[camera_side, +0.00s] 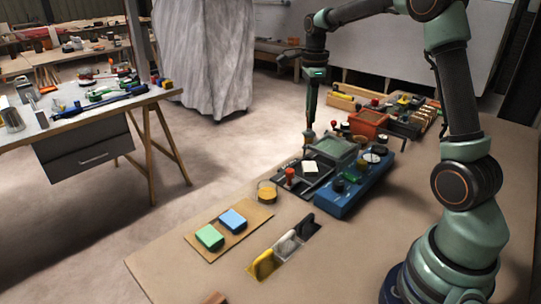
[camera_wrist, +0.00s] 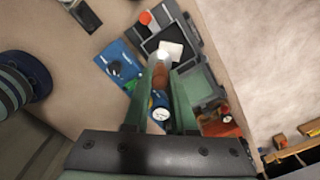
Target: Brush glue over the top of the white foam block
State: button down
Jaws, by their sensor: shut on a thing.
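The white foam block (camera_side: 310,166) sits on a dark tray at the middle of the bench; it also shows in the wrist view (camera_wrist: 171,50). My gripper (camera_side: 311,112) points down beyond the tray in the side view. It is shut on a slim brush (camera_side: 309,134) with a brownish lower part. In the wrist view, the brush (camera_wrist: 160,74) lies between my green fingers (camera_wrist: 161,98), with its pale end close to the near edge of the block. I cannot tell whether it touches the block. An amber, open-topped pot (camera_side: 267,192) stands left of the tray.
A red-topped peg (camera_side: 290,174) stands beside the block. A blue case (camera_side: 352,190) with knobs is on the right, and an orange-red box (camera_side: 368,121) is behind. A brown board (camera_side: 229,228) holds green and blue blocks.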

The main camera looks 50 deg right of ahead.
jog(key=shift+s+d+m, duration=0.35)
jog(key=shift+d+m, duration=0.15)
jog(key=shift+d, duration=0.35)
notch_tip(320, 180, down, 4)
jog(key=shift+f, duration=2.7)
jog(key=shift+f, duration=0.3)
jog(key=shift+w+d, duration=0.1)
jog(key=shift+w+d, duration=0.45)
jog(key=shift+w+d, duration=0.5)
jog(key=shift+d, duration=0.05)
jog(key=shift+w+d, duration=0.1)
jog(key=shift+w, duration=0.05)
